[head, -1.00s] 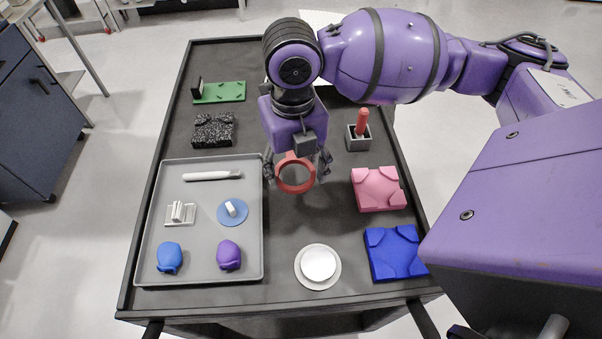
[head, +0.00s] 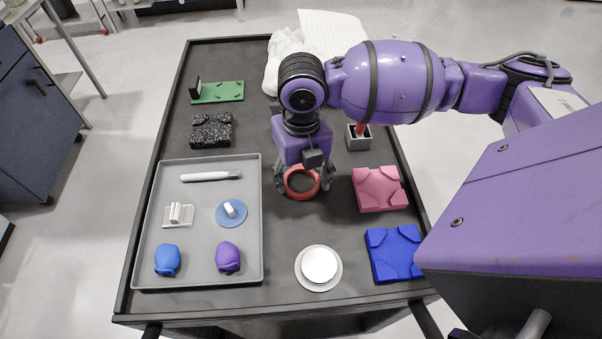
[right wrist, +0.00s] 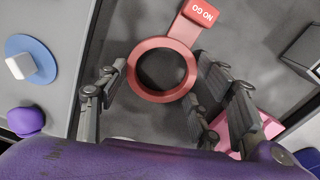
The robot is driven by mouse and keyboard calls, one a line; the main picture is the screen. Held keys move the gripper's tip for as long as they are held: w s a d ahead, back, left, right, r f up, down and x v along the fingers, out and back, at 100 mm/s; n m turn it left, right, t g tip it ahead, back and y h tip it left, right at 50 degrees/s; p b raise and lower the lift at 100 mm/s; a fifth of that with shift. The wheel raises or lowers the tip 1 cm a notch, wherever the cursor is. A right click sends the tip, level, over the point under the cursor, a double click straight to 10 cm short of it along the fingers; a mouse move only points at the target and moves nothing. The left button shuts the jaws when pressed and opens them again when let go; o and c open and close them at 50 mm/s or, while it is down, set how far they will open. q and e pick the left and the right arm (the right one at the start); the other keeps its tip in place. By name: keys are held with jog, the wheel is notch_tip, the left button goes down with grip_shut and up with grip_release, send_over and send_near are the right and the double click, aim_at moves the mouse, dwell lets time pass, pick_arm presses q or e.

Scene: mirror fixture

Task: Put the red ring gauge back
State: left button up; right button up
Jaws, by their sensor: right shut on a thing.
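The red ring gauge (head: 301,197) is held by my right gripper (head: 304,184) over bare dark table, between the grey tray and the pink block. In the right wrist view the gauge (right wrist: 164,97) shows as a ring with a short flat handle marked "NO GO" (right wrist: 200,12). The fingers of my right gripper (right wrist: 163,70) are on either side of the ring. I cannot tell whether the gauge touches the table. My left gripper is not in view.
A grey tray (head: 256,270) with several small items lies left.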

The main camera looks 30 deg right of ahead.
jog(key=o, duration=1.2)
notch_tip(320, 180, up, 12)
jog(key=p, duration=0.1)
jog(key=shift+r, duration=0.15)
